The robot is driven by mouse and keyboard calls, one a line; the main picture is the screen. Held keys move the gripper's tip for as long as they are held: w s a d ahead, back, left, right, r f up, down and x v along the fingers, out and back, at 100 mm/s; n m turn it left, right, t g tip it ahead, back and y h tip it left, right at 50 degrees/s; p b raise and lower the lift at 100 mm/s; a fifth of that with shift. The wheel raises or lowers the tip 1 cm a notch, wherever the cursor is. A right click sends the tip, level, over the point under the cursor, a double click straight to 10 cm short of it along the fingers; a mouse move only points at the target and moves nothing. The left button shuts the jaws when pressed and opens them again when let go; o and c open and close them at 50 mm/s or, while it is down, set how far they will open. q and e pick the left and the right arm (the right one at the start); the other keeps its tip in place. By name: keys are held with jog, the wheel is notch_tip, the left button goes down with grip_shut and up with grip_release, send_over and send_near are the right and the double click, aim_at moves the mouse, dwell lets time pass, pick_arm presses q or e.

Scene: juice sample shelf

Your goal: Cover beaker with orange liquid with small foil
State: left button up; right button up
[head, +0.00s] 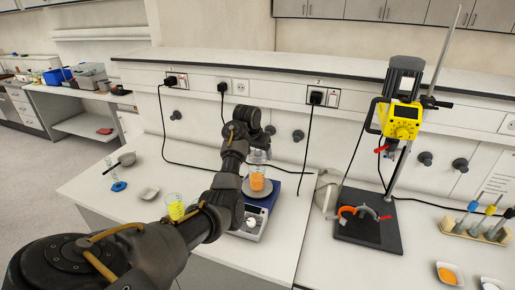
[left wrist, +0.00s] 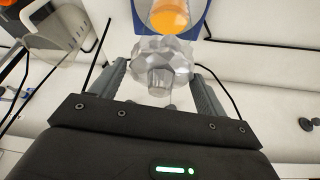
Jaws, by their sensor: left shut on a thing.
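The beaker with orange liquid (head: 257,181) stands on a round plate on a blue-and-white device (head: 250,222) in the head view. In the left wrist view, the beaker's orange content (left wrist: 170,18) shows at the top edge. My left gripper (head: 256,138) is above the beaker in the head view. In the left wrist view, its two fingers (left wrist: 160,68) are shut on a crinkled silver foil (left wrist: 176,50), which has a cup-like middle. The foil lies close to the beaker; whether they touch cannot be told. My right gripper is not in view.
A beaker with yellow liquid (head: 175,207) stands beside my left arm. A white dish (head: 149,193) and a blue item (head: 119,186) lie left of it. A yellow overhead stirrer (head: 402,121) on a dark stand (head: 370,233) stands to the right. Black cables hang along the back wall.

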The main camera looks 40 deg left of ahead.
aim_at(256, 157)
pick_arm(q)
jog(key=shift+s+a+f, duration=0.1)
jog(key=shift+f, duration=0.7)
jog(key=shift+s+f, duration=0.1)
jog(key=shift+f, duration=1.35)
jog(key=shift+c, duration=0.3)
jog(key=shift+s+f+b, duration=0.15)
jog(key=shift+f+b, duration=0.1)
jog(key=shift+b, duration=0.05)
jog(key=c, duration=0.3)
jog(key=shift+d+f, duration=0.15)
jog(key=shift+d, duration=0.05)
jog(key=shift+c, duration=0.6)
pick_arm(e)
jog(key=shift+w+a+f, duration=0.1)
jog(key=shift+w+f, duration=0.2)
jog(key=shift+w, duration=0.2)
